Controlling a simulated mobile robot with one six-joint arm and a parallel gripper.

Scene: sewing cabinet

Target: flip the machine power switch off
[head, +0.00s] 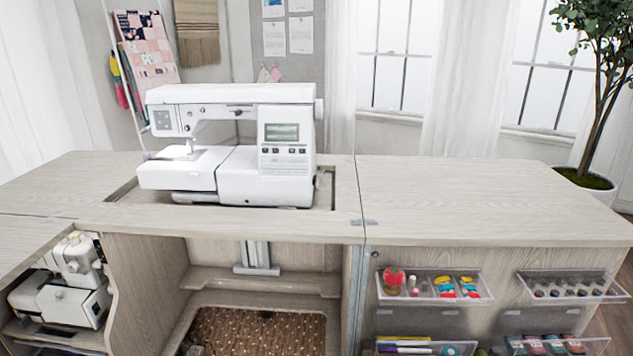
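The white sewing machine (287,175) stands upright in the cutout of the wooden cabinet top, left of the middle in the head view. Its small greenish display (282,132) shows on the right column, with a row of dark buttons below it. A light glows near the needle area (189,150). The handwheel (319,109) is at the upper right side. I cannot make out the power switch; the machine's right side is mostly turned away. My gripper is not in view.
The cabinet top (455,190) is bare right of the machine. Clear bins (435,298) with sewing supplies hang on the front panel below. A serger (66,288) sits in the lower left compartment. The knee space under the machine is open. A potted tree (590,181) stands at far right.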

